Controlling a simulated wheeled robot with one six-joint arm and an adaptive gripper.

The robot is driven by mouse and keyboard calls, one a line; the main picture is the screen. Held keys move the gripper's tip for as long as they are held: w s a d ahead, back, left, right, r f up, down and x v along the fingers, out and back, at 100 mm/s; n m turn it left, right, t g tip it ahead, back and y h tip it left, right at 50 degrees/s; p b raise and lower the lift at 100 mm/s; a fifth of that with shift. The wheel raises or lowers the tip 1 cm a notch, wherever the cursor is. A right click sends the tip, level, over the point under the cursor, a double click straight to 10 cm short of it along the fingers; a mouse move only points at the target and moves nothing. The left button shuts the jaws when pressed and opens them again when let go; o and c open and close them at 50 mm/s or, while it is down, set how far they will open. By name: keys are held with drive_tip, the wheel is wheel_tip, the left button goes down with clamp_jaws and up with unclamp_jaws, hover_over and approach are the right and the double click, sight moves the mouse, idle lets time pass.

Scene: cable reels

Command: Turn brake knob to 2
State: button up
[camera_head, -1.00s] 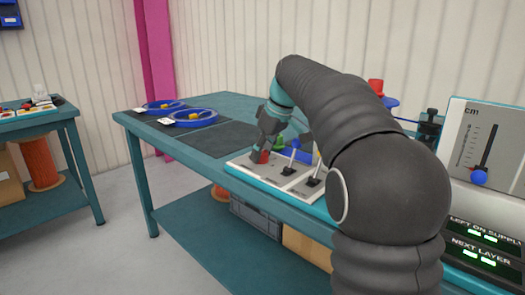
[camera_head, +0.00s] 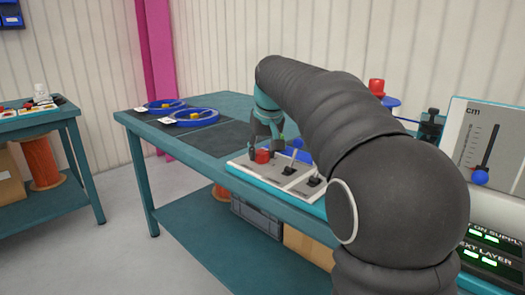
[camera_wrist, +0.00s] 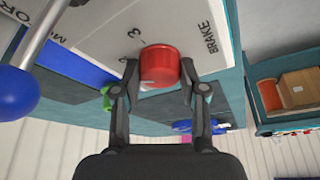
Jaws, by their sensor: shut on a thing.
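The red brake knob (camera_head: 262,156) stands on the light control panel (camera_head: 245,163) at the bench's front edge. In the wrist view the knob (camera_wrist: 160,64) sits beside the word BRAKE, with the digits 2 and 3 printed to its left. My gripper (camera_wrist: 159,75) has one finger on each side of the knob and is shut on it. In the head view my gripper (camera_head: 263,150) reaches down over the knob from behind. I cannot tell clearly which number the knob points to.
Levers with a blue ball (camera_wrist: 14,92) and dark bases stand right of the knob in the head view. Blue reels (camera_head: 190,117) lie on the bench's far left. A slider panel (camera_head: 483,145) stands at the right. A second bench (camera_head: 60,122) is at the far left.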

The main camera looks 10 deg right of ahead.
idle(0.4)
drive_tip(key=o, duration=1.1)
drive_tip(key=shift+o, duration=0.2)
drive_tip(key=shift+r, duration=0.1)
drive_tip(key=v, duration=1.1)
drive_tip(key=shift+s+r, duration=0.15)
drive_tip(key=shift+r, duration=0.25)
drive_tip(key=shift+s, duration=0.1)
drive_tip(key=s+f+t, duration=0.1)
drive_tip(key=s+f, duration=2.4)
drive_tip(key=s, duration=0.4)
drive_tip(key=shift+s+a+m, duration=0.15)
drive_tip(key=shift+a+m, duration=0.1)
drive_tip(key=shift+m, duration=0.15)
